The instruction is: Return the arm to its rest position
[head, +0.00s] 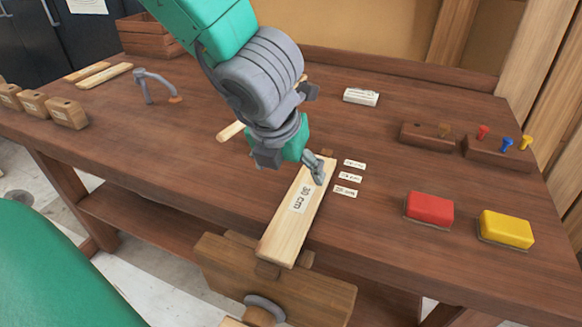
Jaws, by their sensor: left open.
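My left arm comes in from the top, green and grey, and reaches down over the middle of the bench. My left gripper (294,160) is open, with nothing seen between its fingers. One grey finger overlaps the far end of a pale wooden board (284,229) marked "30 cm"; I cannot tell whether it touches. The board lies at the bench's front edge, by a wooden vise (222,262). My right gripper is not in view.
The wooden bench (390,265) carries a red block (430,208) and a yellow block (506,229) at right, a peg holder (497,152), small paper labels (346,191), and a grey clamp-like tool (155,84). A pale rod (231,131) lies partly behind my arm. Wooden blocks (66,112) stand at left.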

